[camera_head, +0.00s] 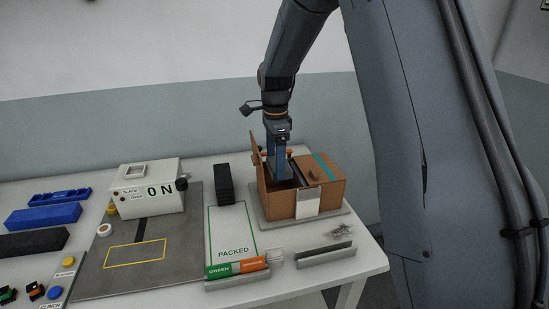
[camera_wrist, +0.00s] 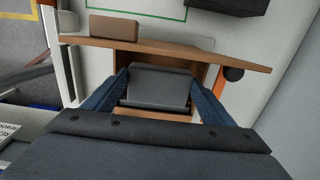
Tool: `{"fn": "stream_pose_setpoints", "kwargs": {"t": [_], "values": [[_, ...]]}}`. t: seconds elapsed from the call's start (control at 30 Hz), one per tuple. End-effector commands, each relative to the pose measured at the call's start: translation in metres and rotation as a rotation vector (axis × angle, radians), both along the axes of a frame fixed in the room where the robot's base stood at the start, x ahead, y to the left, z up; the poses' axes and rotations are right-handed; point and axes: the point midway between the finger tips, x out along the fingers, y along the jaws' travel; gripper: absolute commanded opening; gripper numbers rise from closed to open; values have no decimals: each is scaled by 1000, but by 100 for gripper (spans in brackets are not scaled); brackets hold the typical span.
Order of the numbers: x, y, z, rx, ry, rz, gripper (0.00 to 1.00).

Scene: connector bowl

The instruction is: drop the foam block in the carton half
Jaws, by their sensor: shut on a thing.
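My gripper (camera_head: 281,178) points down into the open left half of the brown carton (camera_head: 331,187). Its two blue fingers show in the wrist view (camera_wrist: 160,95), shut on a dark grey block between them, which I take to be the foam block (camera_wrist: 158,86). The block sits between the fingertips, within the carton's opening; whether its underside touches the carton floor is hidden. In the head view the fingers and the carton wall hide most of it. The carton's raised brown flap (camera_wrist: 245,65) crosses the wrist view beyond the fingers. The carton's right half is covered and bears a teal strip.
The carton stands on a grey base plate (camera_head: 307,221). Left of it are a black stack (camera_head: 225,184), a white PACKED sheet (camera_head: 229,226) and a white switch box (camera_head: 146,190). A grey metal rail (camera_head: 326,257) lies in front, near the table edge.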

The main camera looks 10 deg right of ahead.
Motion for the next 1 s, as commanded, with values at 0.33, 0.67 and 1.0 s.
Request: {"fn": "stream_pose_setpoints", "kwargs": {"t": [0.33, 0.67, 1.0], "values": [[0, 0, -6, 0, 0, 0, 56], [0, 0, -6, 0, 0, 0, 99], [1, 0, 10, 0, -4, 0, 99]]}}
